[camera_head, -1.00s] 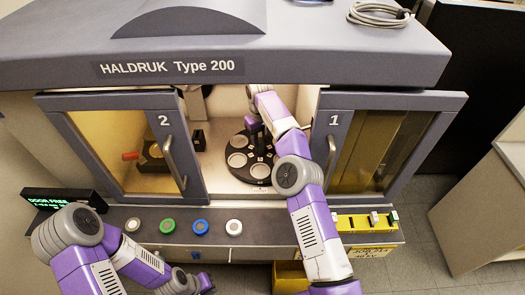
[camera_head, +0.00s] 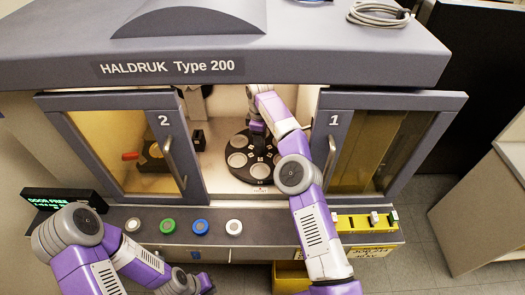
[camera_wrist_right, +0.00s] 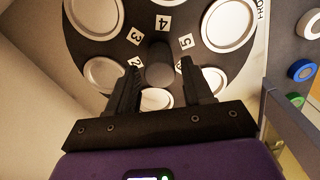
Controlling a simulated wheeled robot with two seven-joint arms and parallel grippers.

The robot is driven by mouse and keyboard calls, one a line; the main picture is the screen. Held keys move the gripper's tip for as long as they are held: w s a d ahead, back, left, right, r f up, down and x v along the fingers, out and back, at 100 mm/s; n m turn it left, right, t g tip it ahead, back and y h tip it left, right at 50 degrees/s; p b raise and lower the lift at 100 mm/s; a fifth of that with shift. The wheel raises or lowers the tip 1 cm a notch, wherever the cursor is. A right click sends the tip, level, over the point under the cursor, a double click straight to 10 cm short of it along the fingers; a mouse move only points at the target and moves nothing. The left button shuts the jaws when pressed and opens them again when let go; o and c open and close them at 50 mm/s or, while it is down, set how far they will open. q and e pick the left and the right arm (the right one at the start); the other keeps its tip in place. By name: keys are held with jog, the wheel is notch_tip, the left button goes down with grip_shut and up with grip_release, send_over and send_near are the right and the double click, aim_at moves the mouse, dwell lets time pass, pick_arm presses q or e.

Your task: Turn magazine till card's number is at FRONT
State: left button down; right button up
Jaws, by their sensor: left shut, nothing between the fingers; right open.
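The magazine (camera_head: 249,160) is a round black plate with white discs around its rim, inside the open machine bay. In the right wrist view the magazine (camera_wrist_right: 118,45) shows number tags 2, 3, 4 and 5 around a dark central knob (camera_wrist_right: 160,75). My right gripper (camera_wrist_right: 155,82) is open, with one finger on each side of the knob; I cannot tell whether they touch it. A small red mark (camera_head: 260,189) lies at the magazine's near edge, too small to read. My left gripper (camera_head: 206,284) is shut and empty, low in front of the machine. A yellow card (camera_head: 371,252) hangs at the front right; its writing is unreadable.
Door 2 (camera_head: 165,122) and door 1 (camera_head: 333,121) flank the opening, close to my right arm. Several coloured round pieces sit on the front ledge, including a blue one (camera_head: 200,227). A yellow holder (camera_head: 350,224) is at the ledge's right. A display (camera_head: 62,197) reads DOOR FREE.

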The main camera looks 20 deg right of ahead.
jog(key=n, duration=0.6)
grip_shut()
jog(key=m, duration=0.6)
jog(key=shift+m, duration=0.3)
jog(key=m, duration=0.5)
jog(key=shift+m, duration=0.3)
jog(key=shift+o, duration=0.8)
grip_release()
notch_tip(320, 180, up, 8)
jog(key=p, duration=0.8)
